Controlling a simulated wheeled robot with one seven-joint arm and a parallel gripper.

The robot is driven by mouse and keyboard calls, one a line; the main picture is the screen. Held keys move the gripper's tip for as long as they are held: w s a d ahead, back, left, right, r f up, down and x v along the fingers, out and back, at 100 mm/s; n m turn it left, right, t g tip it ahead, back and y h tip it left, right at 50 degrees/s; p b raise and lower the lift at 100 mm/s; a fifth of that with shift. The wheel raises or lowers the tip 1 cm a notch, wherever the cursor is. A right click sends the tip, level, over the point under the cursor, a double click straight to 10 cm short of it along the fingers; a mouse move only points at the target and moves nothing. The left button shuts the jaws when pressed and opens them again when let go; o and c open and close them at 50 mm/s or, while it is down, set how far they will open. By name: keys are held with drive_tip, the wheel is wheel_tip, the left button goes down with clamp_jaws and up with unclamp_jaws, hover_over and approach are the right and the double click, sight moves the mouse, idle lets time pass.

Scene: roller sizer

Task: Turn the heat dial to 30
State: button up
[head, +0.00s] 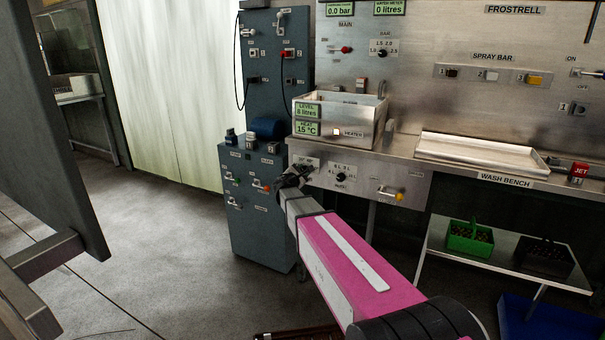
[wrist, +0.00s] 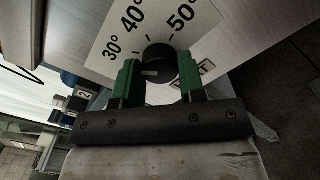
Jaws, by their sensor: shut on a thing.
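The heat dial (wrist: 160,64) is a black round knob on a white scale plate (wrist: 118,38) marked 30°, 40° and 50° in the wrist view. My gripper (wrist: 158,80) has its two green fingers on either side of the knob, shut on it. A pale mark shows on the knob's near side; I cannot tell which number the dial points to. In the head view my gripper (head: 293,178) is at the bench's front panel and hides the dial. The heat display (head: 307,128) reads 15 °C, below a level display (head: 307,110) reading 8 litres.
A second dial (head: 341,177) and a yellow-ended lever (head: 398,196) are on the same panel to the right. A blue-grey cabinet (head: 258,225) with small levers stands close on the left. A metal tank (head: 365,115) is above. Open floor lies at left.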

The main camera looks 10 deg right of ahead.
drive_tip(key=shift+m, duration=0.8)
drive_tip(key=o, duration=0.9)
drive_tip(key=shift+o, duration=0.2)
drive_tip(key=v, duration=1)
drive_tip(key=shift+s+a, duration=0.2)
drive_tip(key=shift+s, duration=0.15)
